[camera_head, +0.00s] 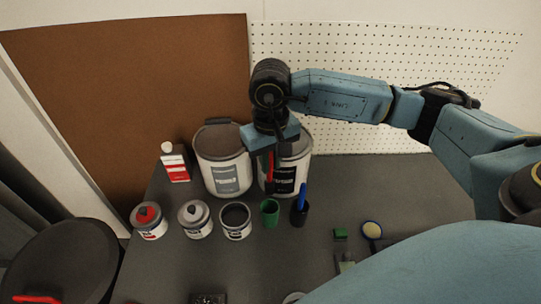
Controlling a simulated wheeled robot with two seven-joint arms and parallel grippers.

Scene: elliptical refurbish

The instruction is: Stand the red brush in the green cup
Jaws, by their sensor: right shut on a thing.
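The green cup (270,213) stands upright on the dark tabletop, near the middle. My right gripper (271,152) is above and behind it in the picture, pointing down, and is shut on the red brush (270,172). The brush hangs roughly upright, with its lower end above the cup in the picture and apart from it. How far it is from the cup in depth is hard to tell. The gripper hides the brush's upper part. My left gripper is not in view.
A dark cup holding a blue brush (302,195) stands just right of the green cup. Small cans, including an open one (236,230), stand to the left. Two large buckets (223,178) stand behind. A green block (340,233) lies front right.

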